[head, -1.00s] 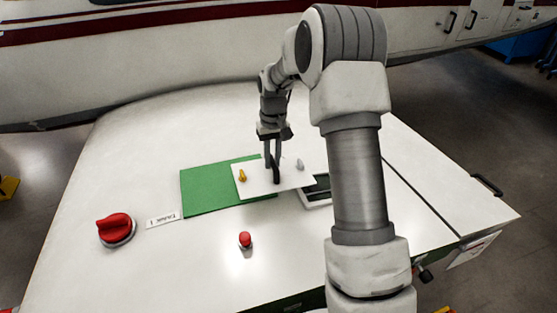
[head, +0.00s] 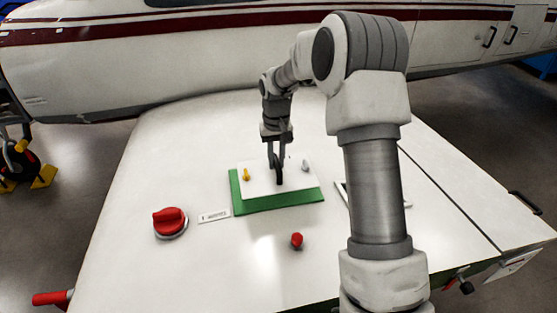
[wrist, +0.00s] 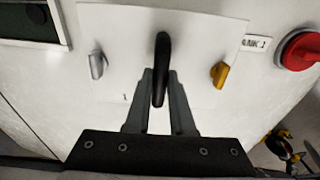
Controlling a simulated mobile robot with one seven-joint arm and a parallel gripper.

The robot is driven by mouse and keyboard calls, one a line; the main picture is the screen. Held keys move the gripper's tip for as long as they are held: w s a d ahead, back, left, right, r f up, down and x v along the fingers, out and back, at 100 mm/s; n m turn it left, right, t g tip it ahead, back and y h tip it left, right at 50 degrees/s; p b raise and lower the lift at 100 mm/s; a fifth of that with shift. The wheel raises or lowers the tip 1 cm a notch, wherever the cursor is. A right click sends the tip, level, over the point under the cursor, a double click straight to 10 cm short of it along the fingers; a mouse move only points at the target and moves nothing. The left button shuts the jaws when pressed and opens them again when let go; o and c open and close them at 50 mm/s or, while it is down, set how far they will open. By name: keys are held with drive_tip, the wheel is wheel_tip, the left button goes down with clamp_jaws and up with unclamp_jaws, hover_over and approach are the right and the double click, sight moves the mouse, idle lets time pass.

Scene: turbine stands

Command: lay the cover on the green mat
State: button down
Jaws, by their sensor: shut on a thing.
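The cover is a thin white plate (head: 262,183) with a black handle, a yellow knob on its left and a grey knob on its right. My gripper (head: 279,163) is shut on the black handle. The wrist view also shows the cover (wrist: 125,60), its handle between the fingers (wrist: 161,78). The green mat (head: 285,204) shows along the cover's near and left edges in the head view. The cover overlaps most of the mat and hides it. I cannot tell whether they touch.
A red rotary knob (head: 170,221) and a small label (head: 214,216) are left of the mat. A red button (head: 296,240) stands in front of it. A framed dark opening (wrist: 30,20), partly behind my arm in the head view, is to the right. The white surface is otherwise clear nearby.

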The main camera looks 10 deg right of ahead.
sight(277, 182)
drive_tip(key=shift+f+b, duration=2.55)
drive_tip(key=shift+f, duration=1.55)
drive_tip(key=shift+f, duration=0.35)
drive_tip(key=c, duration=0.5)
unclamp_jaws()
drive_tip(key=shift+r+p, duration=1.95)
drive_tip(key=shift+r, duration=1.6)
